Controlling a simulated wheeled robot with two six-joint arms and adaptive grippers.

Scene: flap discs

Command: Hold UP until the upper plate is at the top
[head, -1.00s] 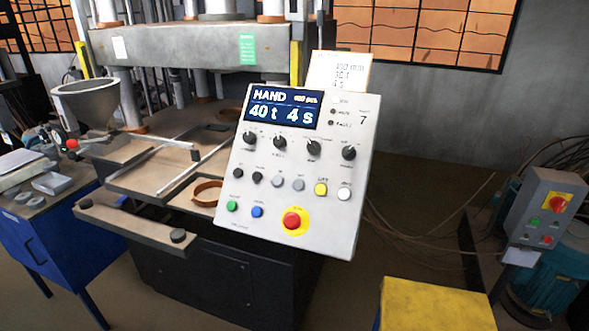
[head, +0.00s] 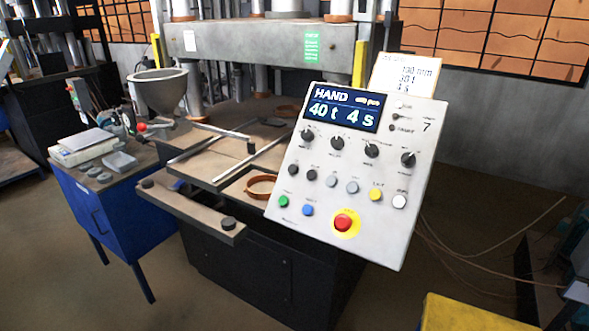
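The press's control panel (head: 362,258) stands tilted in the middle, its display (head: 343,107) reading "HAND" and "40 t 4 s". Dark knobs, small buttons, a yellow button (head: 376,195), a white button (head: 400,201), a green button (head: 284,201), a blue button (head: 308,210) and a red mushroom button (head: 344,222) sit on it. The button labels are too small to read surely, so I cannot tell which is UP. The press's thick grey upper plate (head: 270,42) spans the columns at the top, above the lower bed (head: 200,165). Neither gripper is in view.
A blue cabinet (head: 105,205) with small parts and a scale-like box (head: 82,145) stands left. A grey funnel (head: 158,88) and a brown ring (head: 262,186) are at the press. A yellow-topped object (head: 470,312) is at the lower right. Cables lie on the floor at right.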

